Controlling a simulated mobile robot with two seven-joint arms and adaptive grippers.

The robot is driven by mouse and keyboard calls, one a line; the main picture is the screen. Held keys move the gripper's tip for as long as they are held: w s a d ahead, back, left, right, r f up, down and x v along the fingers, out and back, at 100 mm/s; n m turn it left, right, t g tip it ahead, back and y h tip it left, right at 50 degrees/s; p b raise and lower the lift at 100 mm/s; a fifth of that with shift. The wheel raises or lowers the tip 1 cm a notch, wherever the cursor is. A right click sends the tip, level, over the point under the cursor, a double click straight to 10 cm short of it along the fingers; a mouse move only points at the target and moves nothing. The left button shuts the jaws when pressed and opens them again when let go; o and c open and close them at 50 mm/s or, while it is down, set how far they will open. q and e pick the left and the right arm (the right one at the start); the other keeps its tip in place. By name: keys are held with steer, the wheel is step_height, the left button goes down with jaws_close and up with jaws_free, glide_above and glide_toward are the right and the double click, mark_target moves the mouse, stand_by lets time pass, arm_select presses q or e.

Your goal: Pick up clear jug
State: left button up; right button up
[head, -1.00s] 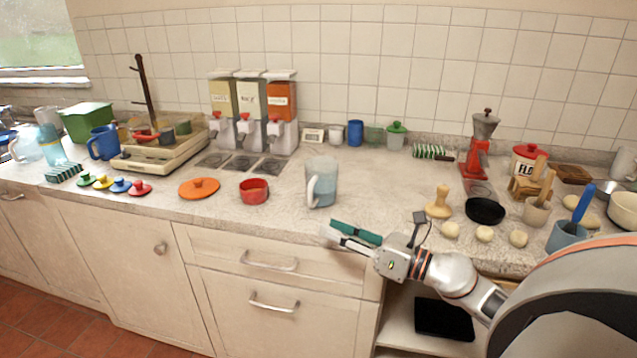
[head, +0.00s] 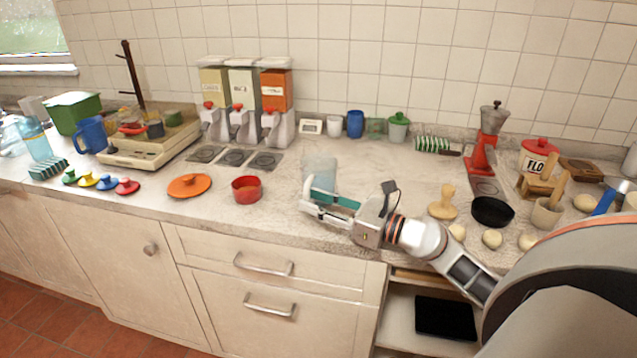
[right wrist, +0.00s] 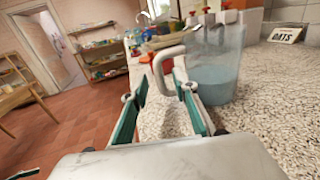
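The clear jug (head: 320,170) stands upright on the counter near its front edge, with pale bluish content in its lower part. My right gripper (head: 328,204) reaches in from the right, in front of the jug, and hides its lower part and handle in the head view. In the right wrist view the jug (right wrist: 216,72) stands at the right, and its white handle (right wrist: 168,62) points toward the space between the fingertips. The right gripper (right wrist: 157,88) is open, with one finger on each side of the handle's line. My left gripper is not in view.
A red pot (head: 247,190) and an orange lid (head: 189,185) lie left of the jug. Dispensers (head: 244,100) stand behind. A wooden press (head: 443,203), a black pan (head: 492,211) and several dough balls are to the right. The counter behind the jug is mostly clear.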

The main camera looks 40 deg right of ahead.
steer(key=shift+x, duration=1.1)
steer(key=shift+w+a, duration=0.15)
steer(key=shift+w, duration=0.1)
jaws_close()
steer(key=shift+r, duration=0.15)
